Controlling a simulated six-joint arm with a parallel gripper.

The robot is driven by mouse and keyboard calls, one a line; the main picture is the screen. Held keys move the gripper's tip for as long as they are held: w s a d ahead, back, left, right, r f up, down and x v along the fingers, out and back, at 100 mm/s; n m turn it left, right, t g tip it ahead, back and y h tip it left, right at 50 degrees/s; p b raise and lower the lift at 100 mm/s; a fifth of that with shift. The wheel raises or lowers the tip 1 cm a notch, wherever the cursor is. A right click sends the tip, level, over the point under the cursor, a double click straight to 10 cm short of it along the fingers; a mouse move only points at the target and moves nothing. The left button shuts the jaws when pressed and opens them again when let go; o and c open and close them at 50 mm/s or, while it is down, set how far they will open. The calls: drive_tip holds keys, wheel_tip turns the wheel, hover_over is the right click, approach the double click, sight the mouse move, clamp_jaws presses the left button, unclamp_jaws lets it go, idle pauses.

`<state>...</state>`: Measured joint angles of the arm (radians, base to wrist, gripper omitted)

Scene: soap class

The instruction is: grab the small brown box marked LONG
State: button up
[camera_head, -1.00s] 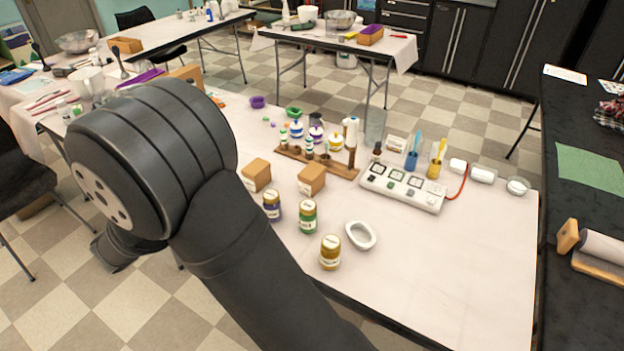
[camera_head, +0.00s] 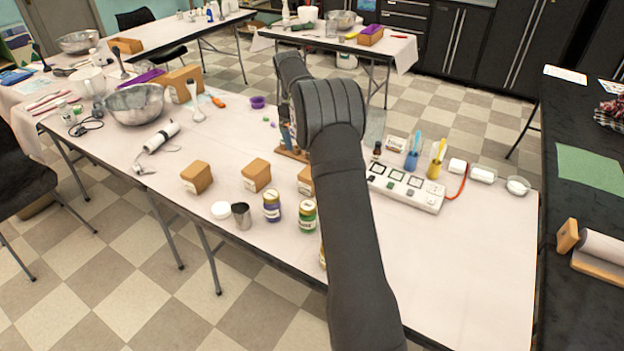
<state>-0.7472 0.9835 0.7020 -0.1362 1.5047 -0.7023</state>
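Three small brown boxes stand in a row on the near table: a left box (camera_head: 196,177), a middle box (camera_head: 256,174) and a right box (camera_head: 304,178). Each of the left two has a pale label low on its front, too small to read, so I cannot tell which says LONG. The right box is partly hidden behind my arm. My arm rises from the bottom of the view and bends over the far side of the table, beyond the boxes. My gripper cannot be made out; my own arm links hide that area.
In front of the boxes stand a white round lid (camera_head: 221,210), a metal cup (camera_head: 241,215), a purple-labelled jar (camera_head: 272,206) and a green-labelled jar (camera_head: 307,216). A white power strip (camera_head: 405,187) lies right of my arm. The table's right front is clear.

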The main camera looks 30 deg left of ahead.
drive_tip(key=w+d+r+y, duration=0.1)
drive_tip(key=w+d, duration=0.1)
drive_tip(key=w, duration=0.2)
drive_tip(key=shift+g, duration=0.3)
drive_tip(key=f, duration=1.6)
drive_tip(key=shift+s+a, duration=0.1)
drive_tip(key=shift+a, duration=0.15)
drive_tip(key=f, duration=0.5)
drive_tip(key=shift+s+d, duration=0.2)
drive_tip(key=shift+d, duration=0.15)
drive_tip(key=shift+f, duration=0.5)
drive_tip(key=shift+c, duration=0.4)
drive_tip(key=c, duration=0.9)
drive_tip(key=shift+r, duration=0.15)
